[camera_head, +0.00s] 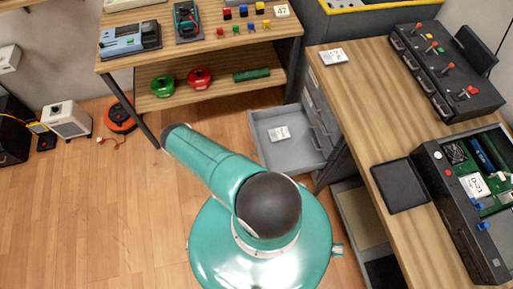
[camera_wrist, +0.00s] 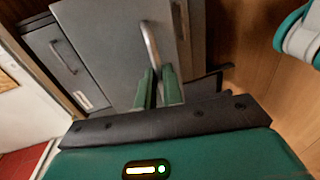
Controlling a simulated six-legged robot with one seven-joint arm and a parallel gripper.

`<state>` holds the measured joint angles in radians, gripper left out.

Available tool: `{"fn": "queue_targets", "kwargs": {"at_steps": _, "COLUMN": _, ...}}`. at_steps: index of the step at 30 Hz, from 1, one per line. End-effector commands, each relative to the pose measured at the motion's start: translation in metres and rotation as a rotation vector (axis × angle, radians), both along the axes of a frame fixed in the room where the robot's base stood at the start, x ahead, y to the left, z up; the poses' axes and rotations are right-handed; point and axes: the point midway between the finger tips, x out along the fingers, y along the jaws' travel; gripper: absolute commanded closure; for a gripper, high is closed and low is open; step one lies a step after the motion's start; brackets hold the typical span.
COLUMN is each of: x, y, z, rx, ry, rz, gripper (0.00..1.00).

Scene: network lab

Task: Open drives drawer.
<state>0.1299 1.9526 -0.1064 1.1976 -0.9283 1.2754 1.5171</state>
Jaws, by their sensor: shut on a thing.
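A grey drawer (camera_head: 262,132) stands pulled out from the cabinet under the right-hand bench in the head view, with a white card (camera_head: 279,133) lying in it. In the wrist view a grey drawer front (camera_wrist: 105,45) with a pale metal bar handle (camera_wrist: 151,46) fills the upper middle. My gripper (camera_wrist: 160,78) is shut on that handle, with a green finger on either side of it. In the head view my gripper is hidden and only my teal arm shows, left of the open drawer. I cannot read any drawer label.
Closed grey drawers (camera_head: 313,98) sit in the cabinet beside the open one. A wooden bench (camera_head: 352,90) stands above them at right, and a shelf unit (camera_head: 215,85) stands behind.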

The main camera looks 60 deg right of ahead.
Motion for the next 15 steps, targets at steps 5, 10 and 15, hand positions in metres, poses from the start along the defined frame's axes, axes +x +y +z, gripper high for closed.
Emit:
{"fn": "queue_targets", "kwargs": {"at_steps": 5, "x": 0.0043, "y": 0.0016, "z": 0.0003, "rx": -0.001, "ry": -0.002, "rz": 0.001, "gripper": 1.00}}
{"fn": "queue_targets", "kwargs": {"at_steps": 10, "x": 0.0042, "y": 0.0014, "z": 0.0003, "rx": -0.001, "ry": -0.002, "rz": 0.001, "gripper": 1.00}}
{"fn": "queue_targets", "kwargs": {"at_steps": 15, "x": 0.0040, "y": 0.0013, "z": 0.0004, "rx": -0.001, "ry": -0.002, "rz": 0.001, "gripper": 0.76}}
